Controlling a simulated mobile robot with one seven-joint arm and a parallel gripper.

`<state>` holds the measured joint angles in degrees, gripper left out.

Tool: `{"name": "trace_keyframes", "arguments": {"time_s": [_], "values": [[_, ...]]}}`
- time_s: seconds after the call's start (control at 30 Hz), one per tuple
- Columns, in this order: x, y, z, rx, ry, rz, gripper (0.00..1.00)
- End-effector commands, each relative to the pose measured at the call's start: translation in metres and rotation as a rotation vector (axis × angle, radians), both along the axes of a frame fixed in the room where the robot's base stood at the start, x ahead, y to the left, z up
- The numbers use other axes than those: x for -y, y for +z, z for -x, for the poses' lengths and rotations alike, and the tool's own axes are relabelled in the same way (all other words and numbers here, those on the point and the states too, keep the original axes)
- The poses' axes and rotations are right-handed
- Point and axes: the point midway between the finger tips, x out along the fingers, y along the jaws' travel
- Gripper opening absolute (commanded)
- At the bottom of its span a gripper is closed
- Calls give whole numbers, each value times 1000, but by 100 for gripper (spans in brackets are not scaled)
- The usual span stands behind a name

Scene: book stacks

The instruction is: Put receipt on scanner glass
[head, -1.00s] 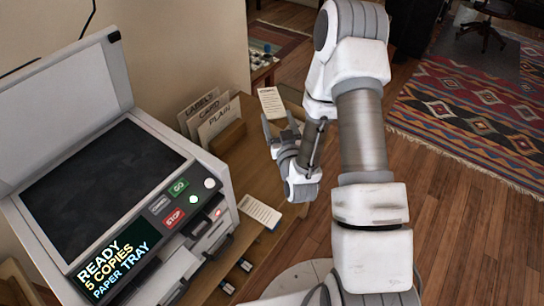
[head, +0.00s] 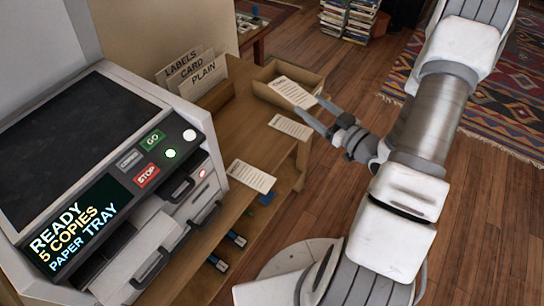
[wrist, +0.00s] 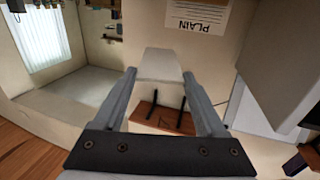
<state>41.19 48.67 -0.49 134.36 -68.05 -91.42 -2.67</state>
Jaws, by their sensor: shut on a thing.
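My gripper (head: 309,106) is shut on a small white printed slip (head: 293,92), which I take to be the receipt; its print is too small to read. The slip sticks out beyond the fingertips, over or in front of a wooden tray. In the wrist view, the gripper (wrist: 160,82) has a pale slip (wrist: 160,65) between its fingertips. The dark scanner glass (head: 75,145) is at the left on the copier, bare, with the lid (head: 40,38) raised. My gripper is well to the right of the glass.
Two similar slips lie on the wooden desk: one near the tray (head: 290,126), one beside the copier (head: 250,176). Card dividers (head: 190,75) marked LABELS, CARD and PLAIN stand behind the copier's right side. The copier's button panel (head: 150,155) edges the glass.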

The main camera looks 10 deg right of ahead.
Motion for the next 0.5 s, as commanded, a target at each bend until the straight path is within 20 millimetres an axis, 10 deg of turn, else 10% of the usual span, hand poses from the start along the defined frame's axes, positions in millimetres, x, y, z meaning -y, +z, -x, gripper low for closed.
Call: {"name": "trace_keyframes", "arguments": {"time_s": [0.5], "values": [[36, -62, 93, 1, 207, -1, 22]]}}
